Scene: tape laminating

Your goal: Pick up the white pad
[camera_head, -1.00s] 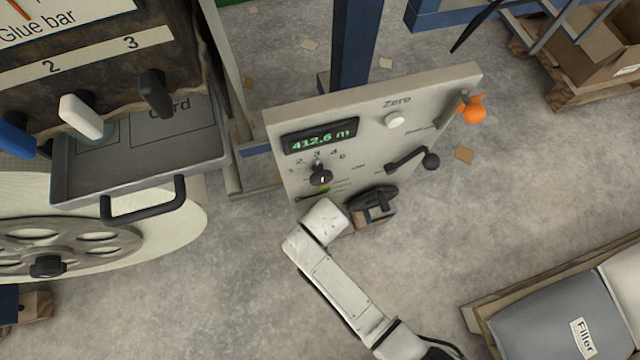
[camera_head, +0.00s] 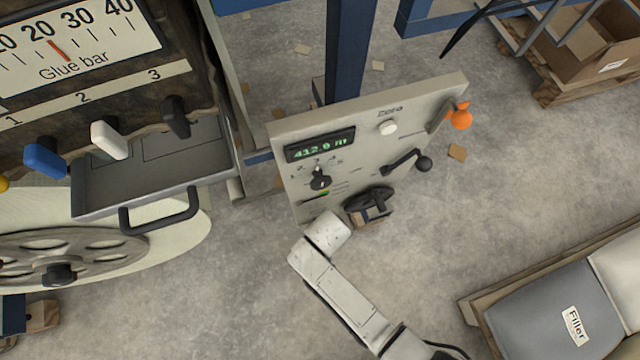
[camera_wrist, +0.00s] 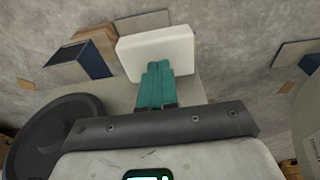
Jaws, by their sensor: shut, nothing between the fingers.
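A white pad (camera_wrist: 155,50), a rounded slab, shows in the wrist view just beyond my gripper's fingertips. My gripper (camera_wrist: 156,68) has teal fingers held together with nothing between them. The tips overlap the pad's lower edge in the picture; I cannot tell whether they touch it. In the head view my pale arm reaches up to the lower edge of the control panel (camera_head: 408,115). My fingers are hidden there, and I cannot make out the pad in that view.
A dark round disc (camera_wrist: 58,138) is close on the left in the wrist view. The panel carries an orange-tipped lever (camera_head: 461,117) and a black-knobbed crank (camera_head: 422,163). A grey drawer (camera_head: 160,180) stands out at left. Filler bags (camera_head: 555,312) lie at lower right.

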